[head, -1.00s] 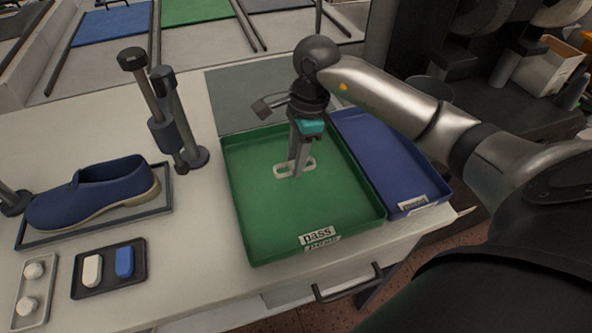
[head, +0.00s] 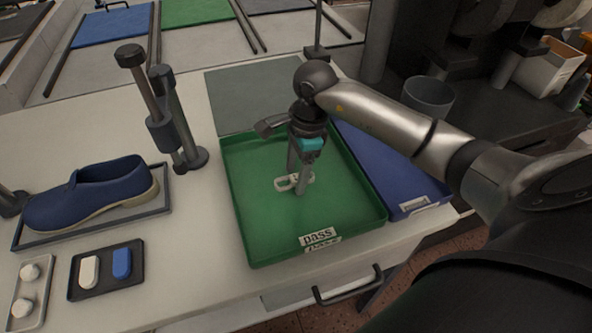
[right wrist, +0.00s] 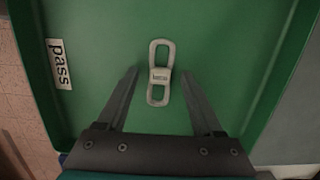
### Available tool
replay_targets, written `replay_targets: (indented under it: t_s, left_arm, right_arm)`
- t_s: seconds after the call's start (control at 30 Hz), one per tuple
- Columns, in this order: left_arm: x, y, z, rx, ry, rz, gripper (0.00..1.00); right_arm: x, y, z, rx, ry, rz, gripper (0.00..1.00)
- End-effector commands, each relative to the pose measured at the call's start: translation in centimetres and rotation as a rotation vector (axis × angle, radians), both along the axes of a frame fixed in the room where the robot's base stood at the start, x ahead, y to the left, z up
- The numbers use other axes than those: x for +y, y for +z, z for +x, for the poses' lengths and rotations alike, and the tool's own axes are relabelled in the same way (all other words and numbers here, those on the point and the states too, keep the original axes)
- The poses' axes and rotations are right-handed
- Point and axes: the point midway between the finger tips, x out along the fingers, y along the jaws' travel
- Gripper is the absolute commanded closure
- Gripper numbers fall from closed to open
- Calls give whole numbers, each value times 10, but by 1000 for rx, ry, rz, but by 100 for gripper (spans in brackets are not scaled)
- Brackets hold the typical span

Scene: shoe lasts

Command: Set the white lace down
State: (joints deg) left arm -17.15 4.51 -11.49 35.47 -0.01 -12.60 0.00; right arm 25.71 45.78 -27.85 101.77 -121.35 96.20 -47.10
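The white lace (head: 290,183) is a small looped bundle with a band round its middle. It lies in the green tray marked "pass" (head: 262,234). In the right wrist view the lace (right wrist: 160,74) lies between and just beyond my right gripper's fingertips, apart from both. My right gripper (head: 298,184) is open over the tray and points down. Its fingers also show spread in the right wrist view (right wrist: 161,72). My left gripper is not in view.
A blue tray (head: 418,187) stands right of the green tray, partly behind my right arm. A blue shoe (head: 90,192) rests in a grey tray at left, near a dark post stand (head: 182,130). A small dark tray (head: 105,289) holds a white and a blue piece.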

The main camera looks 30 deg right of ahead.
Motion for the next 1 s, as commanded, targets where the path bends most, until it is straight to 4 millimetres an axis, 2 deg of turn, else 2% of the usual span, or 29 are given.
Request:
replay_targets:
  t_s: [0.3,0.37,0.7,0.83,1.0]
  left_arm:
    - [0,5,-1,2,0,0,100]
    - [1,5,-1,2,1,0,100]
    - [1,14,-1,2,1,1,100]
    - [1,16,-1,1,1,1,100]
    - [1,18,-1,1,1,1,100]
  right_arm:
    - [0,6,0,-1,0,1,32]
    - [-2,15,1,-5,-1,-2,32]
    - [-13,88,-2,-6,-1,-2,32]
    - [-15,108,-3,-3,0,-1,32]
    - [-17,120,-4,0,-1,0,32]
